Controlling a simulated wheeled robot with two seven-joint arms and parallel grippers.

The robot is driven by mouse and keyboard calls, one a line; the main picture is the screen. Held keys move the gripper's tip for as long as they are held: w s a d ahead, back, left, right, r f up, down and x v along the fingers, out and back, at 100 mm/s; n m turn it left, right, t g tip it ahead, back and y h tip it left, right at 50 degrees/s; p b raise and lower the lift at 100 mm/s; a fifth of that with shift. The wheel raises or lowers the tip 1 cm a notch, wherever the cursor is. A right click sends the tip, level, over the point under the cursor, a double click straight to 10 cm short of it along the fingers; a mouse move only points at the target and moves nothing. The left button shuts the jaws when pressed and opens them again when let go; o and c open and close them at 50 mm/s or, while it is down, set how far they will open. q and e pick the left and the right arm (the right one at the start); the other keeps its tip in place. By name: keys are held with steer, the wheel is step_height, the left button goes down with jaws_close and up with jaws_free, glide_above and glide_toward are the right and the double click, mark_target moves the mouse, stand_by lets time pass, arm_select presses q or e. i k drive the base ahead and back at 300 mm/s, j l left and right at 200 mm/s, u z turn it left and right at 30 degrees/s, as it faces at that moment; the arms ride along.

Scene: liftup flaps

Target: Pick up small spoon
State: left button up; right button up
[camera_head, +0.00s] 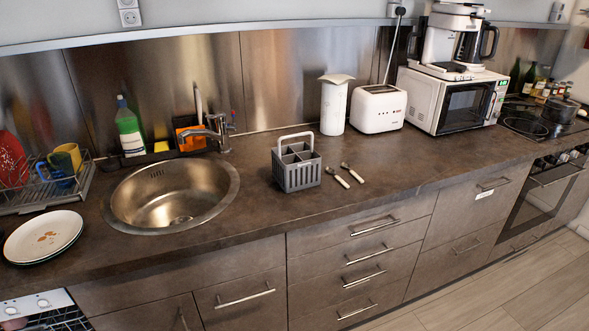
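Two small utensils that look like spoons lie side by side on the brown countertop, just right of the grey cutlery basket. The left spoon (338,178) and the right spoon (353,173) are about the same length, with pale handles pointing toward the counter's front. They lie close together but apart. I cannot tell from their size which one is the small spoon. Neither of my grippers is in the head view.
The grey cutlery basket (297,172) with a raised handle stands left of the spoons. A sink (172,192) is further left. A toaster (378,109), paper roll (334,105) and microwave (455,99) stand behind. The counter (400,175) right of the spoons is clear.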

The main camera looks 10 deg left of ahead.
mark_target(330, 171)
steer(key=i+j+u, duration=0.2)
steer(key=i, duration=0.25)
steer(key=i+j+u, duration=0.15)
steer(key=i, duration=0.35)
